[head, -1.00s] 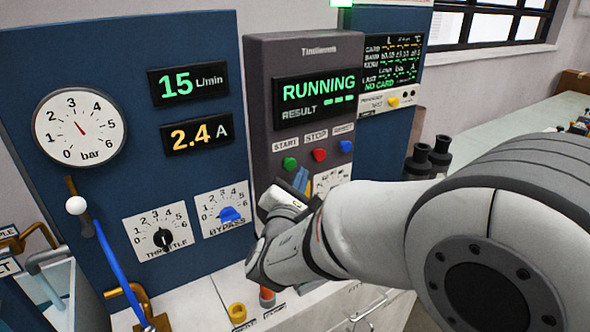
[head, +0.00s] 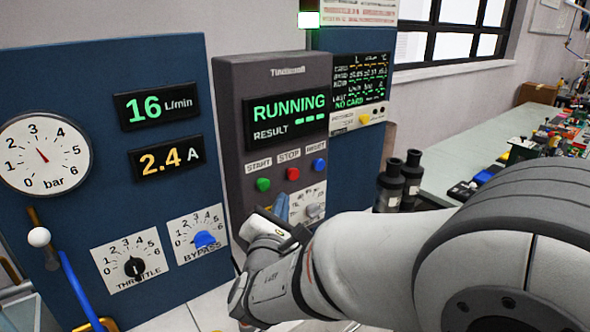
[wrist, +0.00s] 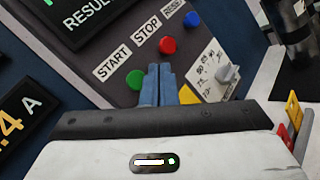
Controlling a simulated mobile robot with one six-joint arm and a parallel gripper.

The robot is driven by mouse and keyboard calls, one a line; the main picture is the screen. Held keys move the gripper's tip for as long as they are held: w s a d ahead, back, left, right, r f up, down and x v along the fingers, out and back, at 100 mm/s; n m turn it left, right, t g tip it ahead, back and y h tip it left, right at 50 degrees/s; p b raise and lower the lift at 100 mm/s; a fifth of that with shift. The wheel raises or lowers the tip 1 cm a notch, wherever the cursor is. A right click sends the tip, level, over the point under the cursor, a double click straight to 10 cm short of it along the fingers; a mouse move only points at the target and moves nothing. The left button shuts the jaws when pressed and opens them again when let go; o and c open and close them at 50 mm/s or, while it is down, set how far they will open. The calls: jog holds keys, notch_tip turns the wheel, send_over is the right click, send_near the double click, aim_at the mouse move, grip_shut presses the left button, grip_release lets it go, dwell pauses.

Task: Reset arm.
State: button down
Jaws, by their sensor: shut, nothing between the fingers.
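My gripper (wrist: 158,84) shows in the wrist view with its two blue fingers shut together and nothing between them. In that view the fingertips lie in front of the grey control panel, just right of the green START button (wrist: 135,79) and below the red STOP button (wrist: 167,46). I cannot tell whether they touch the panel. In the head view my gripper (head: 281,206) is partly hidden by my wrist, below the START button (head: 263,185) and STOP button (head: 292,174). The panel display (head: 288,117) reads RUNNING, with dashes after RESULT.
A blue board carries a pressure gauge (head: 43,154), displays of 16 L/min and 2.4 A, a throttle knob (head: 134,267) and a blue bypass knob (head: 204,239). Black cylinders (head: 400,178) stand right of the panel. A bench (head: 470,150) with many small parts lies behind my arm.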

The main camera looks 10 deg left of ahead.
jog(key=s+d+f+m+g+h, duration=0.25)
jog(key=d+m+g+h, duration=0.45)
jog(key=d, duration=0.7)
jog(key=s+d+f+m+g+h, duration=0.1)
jog(key=d+f+m+g+h, duration=0.25)
jog(key=d+m, duration=0.8)
jog(key=s+d+f+m+g+y, duration=0.35)
jog(key=s+d+g, duration=0.25)
jog(key=s+d, duration=0.25)
jog(key=s+a+f+m+y, duration=0.1)
jog(key=s+a+m+y, duration=0.2)
jog(key=s+m+y, duration=0.2)
jog(key=shift+s+a+f+m+y, duration=0.2)
jog(key=shift+a+m+y, duration=0.15)
jog(key=shift+m, duration=0.85)
